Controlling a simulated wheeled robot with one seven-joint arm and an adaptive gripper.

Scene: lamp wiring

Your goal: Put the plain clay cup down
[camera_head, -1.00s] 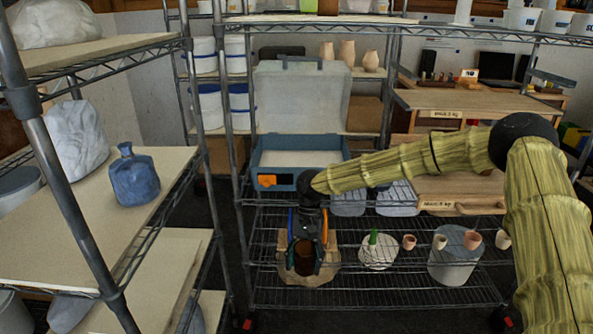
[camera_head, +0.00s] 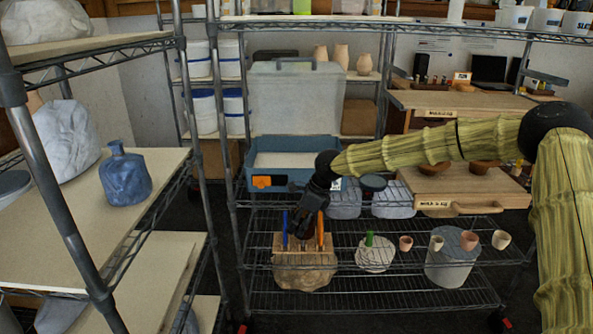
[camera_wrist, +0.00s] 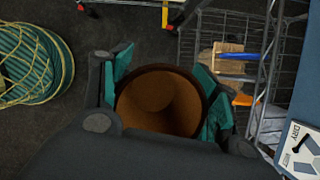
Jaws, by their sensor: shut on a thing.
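In the wrist view a round, plain brown clay cup (camera_wrist: 158,104) sits between the teal pads of my gripper (camera_wrist: 165,98), with its open mouth facing the camera. It looks empty. My gripper (camera_head: 303,222) is shut on the cup, with a pad on either side of it. In the head view my gripper is dark and tilted, in front of the wire rack near a tan block with tools. The cup is not clearly visible there, lost against or behind the dark gripper.
The tan block (camera_head: 305,265) holds a blue and an orange tool. Small cups (camera_head: 406,243) and a grey bucket (camera_head: 449,266) stand to its right. Left shelving (camera_head: 70,230) bears a blue bottle (camera_head: 125,176).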

